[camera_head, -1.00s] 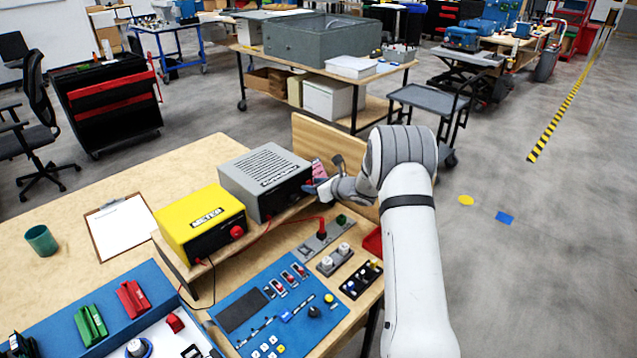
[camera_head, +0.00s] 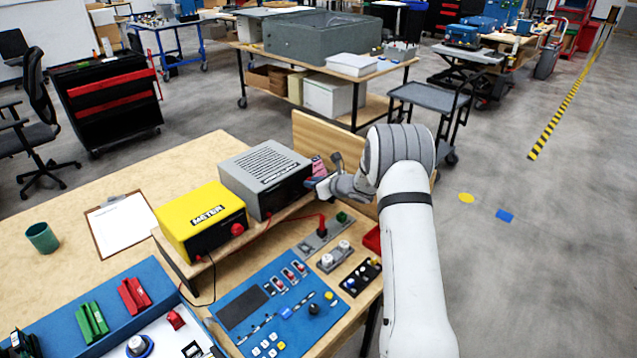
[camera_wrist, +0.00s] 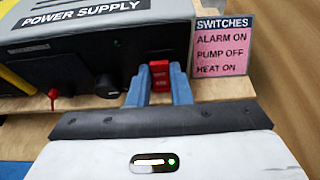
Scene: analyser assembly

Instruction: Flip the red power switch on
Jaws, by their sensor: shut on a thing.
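The grey power supply (camera_head: 264,178) stands on a wooden shelf and carries a "POWER SUPPLY" label in the wrist view (camera_wrist: 90,17). The red power switch (camera_wrist: 159,76) is on the right part of its dark front. My gripper (camera_wrist: 159,92) has its two blue fingers on either side of the red switch, shut on it. In the head view my gripper (camera_head: 322,186) is at the right end of the power supply's front, and the switch is hidden there. Which way the switch is set cannot be told.
A pink switches note (camera_wrist: 221,45) stands right of the power supply. A black knob (camera_wrist: 107,86) and a red plug (camera_wrist: 53,95) are left of the switch. The yellow meter (camera_head: 200,222) stands beside the supply. A blue control panel (camera_head: 268,308) lies in front.

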